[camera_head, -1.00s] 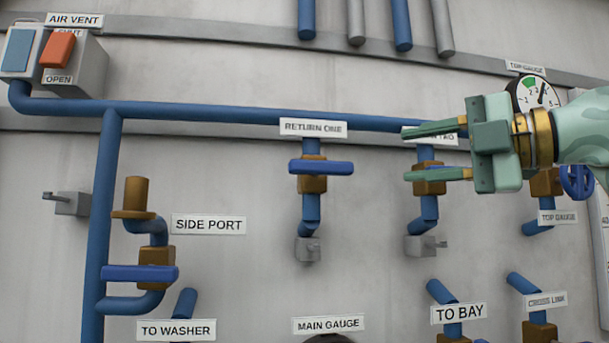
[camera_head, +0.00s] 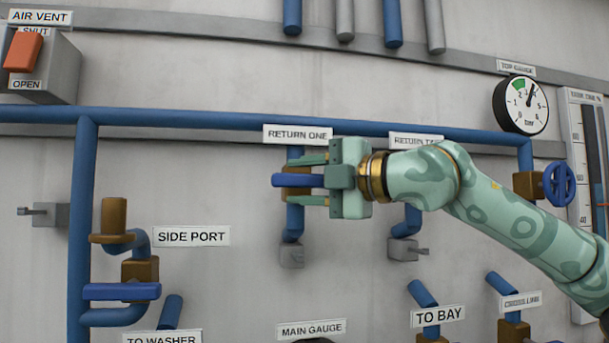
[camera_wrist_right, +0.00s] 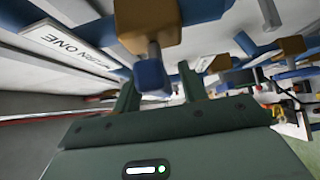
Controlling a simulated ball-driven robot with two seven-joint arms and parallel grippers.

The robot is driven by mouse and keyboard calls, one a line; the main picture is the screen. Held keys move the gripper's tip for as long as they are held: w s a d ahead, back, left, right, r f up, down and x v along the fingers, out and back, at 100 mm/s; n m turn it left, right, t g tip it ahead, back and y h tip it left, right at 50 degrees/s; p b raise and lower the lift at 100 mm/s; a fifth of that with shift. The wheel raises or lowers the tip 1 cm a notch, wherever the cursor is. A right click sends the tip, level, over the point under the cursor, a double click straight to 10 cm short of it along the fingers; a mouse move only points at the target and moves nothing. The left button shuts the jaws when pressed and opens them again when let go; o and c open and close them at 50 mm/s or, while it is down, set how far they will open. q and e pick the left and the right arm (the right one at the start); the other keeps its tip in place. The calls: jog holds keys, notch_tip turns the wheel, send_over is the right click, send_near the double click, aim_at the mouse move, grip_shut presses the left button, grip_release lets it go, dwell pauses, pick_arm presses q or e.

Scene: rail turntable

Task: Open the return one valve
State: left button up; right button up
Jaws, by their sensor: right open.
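The return one valve has a blue lever handle (camera_head: 290,181) lying level, across its upright blue pipe (camera_head: 293,222). Its brass body (camera_head: 292,192) is partly hidden behind the handle and my fingers. The white RETURN ONE label (camera_head: 298,135) is just above. My right gripper (camera_head: 300,181) comes from the right, open, with one finger above the handle and one below it. In the right wrist view the blue handle's end (camera_wrist_right: 152,77) lies between the two spread fingers, and the brass body (camera_wrist_right: 148,22) is beyond. I cannot tell whether the fingers touch it. My left gripper is not in view.
The RETURN TWO label (camera_head: 416,141) and its valve, mostly hidden by my right arm, are to the right. A top gauge (camera_head: 520,105) and a blue handwheel (camera_head: 559,181) are further right. The side port valve (camera_head: 122,291) is at left.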

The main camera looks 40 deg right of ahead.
grip_shut()
